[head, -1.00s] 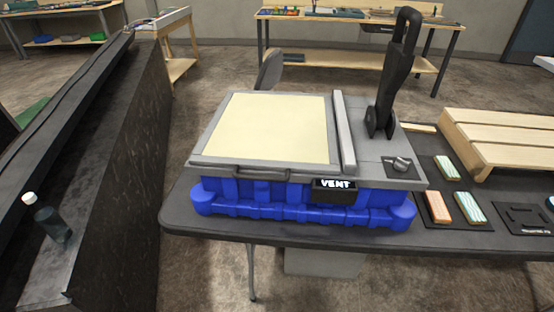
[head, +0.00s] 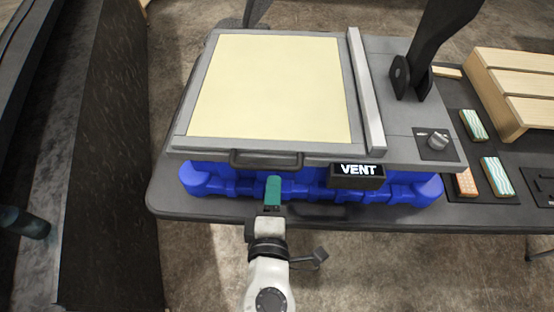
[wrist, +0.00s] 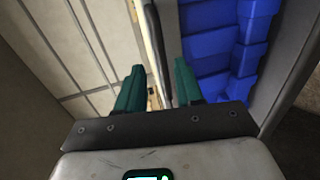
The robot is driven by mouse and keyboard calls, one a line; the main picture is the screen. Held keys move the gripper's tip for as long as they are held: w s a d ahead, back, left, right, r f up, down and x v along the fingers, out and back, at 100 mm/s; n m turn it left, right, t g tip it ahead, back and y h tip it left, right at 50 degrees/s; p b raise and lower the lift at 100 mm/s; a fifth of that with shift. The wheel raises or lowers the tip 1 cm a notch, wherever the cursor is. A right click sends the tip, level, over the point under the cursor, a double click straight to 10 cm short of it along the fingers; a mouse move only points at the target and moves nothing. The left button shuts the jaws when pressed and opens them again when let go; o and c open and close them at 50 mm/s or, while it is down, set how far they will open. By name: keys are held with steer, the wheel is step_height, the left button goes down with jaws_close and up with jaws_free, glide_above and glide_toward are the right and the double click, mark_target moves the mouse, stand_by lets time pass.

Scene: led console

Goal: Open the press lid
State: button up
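The press has a blue base (head: 225,183) and a flat grey lid with a cream panel (head: 270,85). The lid lies down level on the base. A dark handle (head: 265,160) runs along the lid's front edge. My gripper (head: 273,182) has green fingers and is just in front of and below the handle in the head view. In the wrist view my gripper (wrist: 158,82) is open, its fingers apart. A dark bar (wrist: 158,45), seemingly the handle, shows in the gap between them. I cannot tell whether either finger touches it.
A lit display (head: 357,170) reads VENT on the press front. A black lever (head: 432,50) stands upright at the right, behind a knob (head: 437,141). A wooden rack (head: 515,90) and patterned blocks lie further right. A dark counter (head: 110,150) stands at left, across a floor gap.

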mark_target(276, 170)
steer(key=p+x, duration=0.1)
steer(key=x, duration=0.6)
steer(key=shift+w+f, duration=0.1)
steer(key=shift+w, duration=0.1)
jaws_close()
